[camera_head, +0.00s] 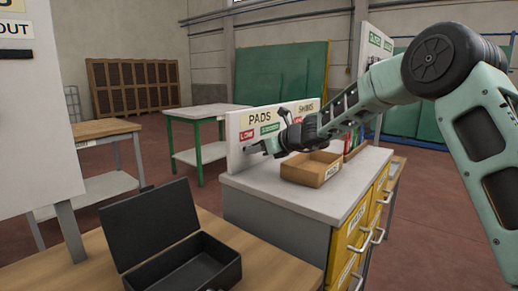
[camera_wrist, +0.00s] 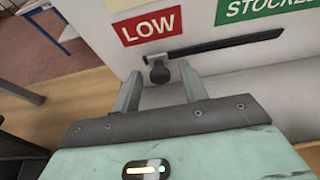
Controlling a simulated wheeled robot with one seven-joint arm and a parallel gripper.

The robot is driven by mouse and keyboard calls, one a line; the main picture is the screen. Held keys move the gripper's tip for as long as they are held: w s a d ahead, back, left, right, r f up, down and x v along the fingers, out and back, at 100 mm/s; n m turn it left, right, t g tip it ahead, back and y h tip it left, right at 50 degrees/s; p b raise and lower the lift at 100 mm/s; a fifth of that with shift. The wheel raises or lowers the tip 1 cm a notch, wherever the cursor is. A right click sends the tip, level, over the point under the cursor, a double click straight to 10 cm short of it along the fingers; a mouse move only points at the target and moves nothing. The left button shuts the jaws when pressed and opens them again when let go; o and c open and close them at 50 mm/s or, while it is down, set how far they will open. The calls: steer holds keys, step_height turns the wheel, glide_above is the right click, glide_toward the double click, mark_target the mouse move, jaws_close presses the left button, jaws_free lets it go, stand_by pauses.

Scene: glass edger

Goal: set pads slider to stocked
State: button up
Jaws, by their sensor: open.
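The green STOCKED label (camera_wrist: 258,8) is above the slot's right part. The slot is in a white board (camera_head: 235,150) under the PADS sign (camera_head: 260,117). My gripper (camera_wrist: 160,76) is open, with one finger on each side of the knob; contact cannot be told. In the head view my gripper (camera_head: 262,148) is at the board, and the knob cannot be made out.
A cardboard tray (camera_head: 310,170) sits on the white cabinet top just right of my gripper. The cabinet has yellow drawers (camera_head: 358,225). An open black box (camera_head: 190,260) stands on the wooden table at the front left.

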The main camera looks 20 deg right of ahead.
jaws_close()
steer(key=shift+w+d+r+p, duration=0.1)
steer(key=shift+w+d+p, duration=0.1)
steer(key=shift+d+p, duration=0.15)
steer(key=w+d+p, duration=0.2)
steer(key=d, duration=0.1)
steer(key=w+d+p, duration=0.2)
steer(key=d, duration=0.1)
steer(key=w+d+p, duration=0.3)
steer(key=shift+d, duration=0.2)
steer(key=shift+w+d, duration=0.2)
steer(key=shift+d, duration=0.2)
jaws_free()
steer(key=shift+w+d, duration=0.1)
